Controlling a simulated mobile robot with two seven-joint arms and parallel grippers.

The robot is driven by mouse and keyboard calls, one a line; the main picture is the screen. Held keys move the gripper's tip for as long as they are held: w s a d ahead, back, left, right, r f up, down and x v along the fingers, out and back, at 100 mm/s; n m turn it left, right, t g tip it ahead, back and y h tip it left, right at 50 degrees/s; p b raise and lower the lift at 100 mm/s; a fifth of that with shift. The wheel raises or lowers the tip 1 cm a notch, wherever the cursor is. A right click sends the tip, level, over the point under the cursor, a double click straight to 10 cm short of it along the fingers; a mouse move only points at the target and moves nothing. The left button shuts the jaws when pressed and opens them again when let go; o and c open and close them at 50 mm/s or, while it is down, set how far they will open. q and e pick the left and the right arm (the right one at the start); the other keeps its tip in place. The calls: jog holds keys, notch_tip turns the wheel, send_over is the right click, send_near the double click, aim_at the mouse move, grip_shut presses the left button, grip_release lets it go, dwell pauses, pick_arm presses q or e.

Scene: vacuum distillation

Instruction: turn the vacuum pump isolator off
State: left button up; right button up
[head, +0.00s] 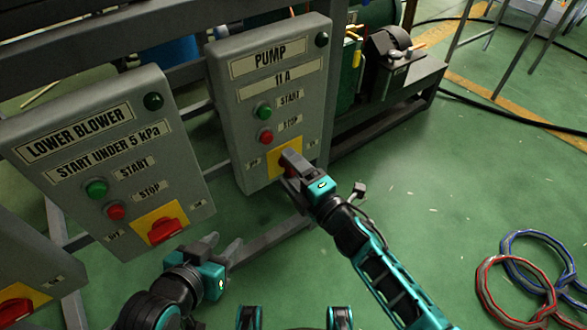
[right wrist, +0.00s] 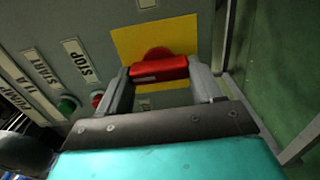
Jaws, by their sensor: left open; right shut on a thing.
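The grey pump panel (head: 225,115) carries the label PUMP 11 A, with a green start button (head: 263,111) and a red stop button (head: 265,137). Its isolator is a red handle on a yellow plate (head: 312,150), mostly hidden by my right gripper (head: 288,165) in the head view. In the right wrist view the red handle (right wrist: 160,68) lies between the two fingers of my right gripper (right wrist: 160,88), which is shut on it. The handle runs across the yellow plate (right wrist: 190,32). My left gripper (head: 226,247) is open and empty, low in front of the lower blower panel.
The lower blower panel (head: 60,160) stands at left with its own red isolator handle (head: 165,231). Another red isolator (head: 20,310) shows at the bottom left corner. Red and blue hose coils (head: 497,262) lie on the green floor at right. Dark frame bars run behind the panels.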

dwell(0.3)
pick_arm(q)
jog(key=shift+a+r, duration=0.1)
pick_arm(e)
jog(key=o, duration=1.1)
jog(key=shift+c, duration=0.2)
pick_arm(q)
jog(key=p, duration=0.1)
jog(key=r+p, duration=0.1)
jog(key=shift+s+a+r+p, duration=0.1)
jog(key=shift+a+p, duration=0.2)
jog(key=shift+a, duration=0.05)
pick_arm(e)
jog(key=v, duration=1.3)
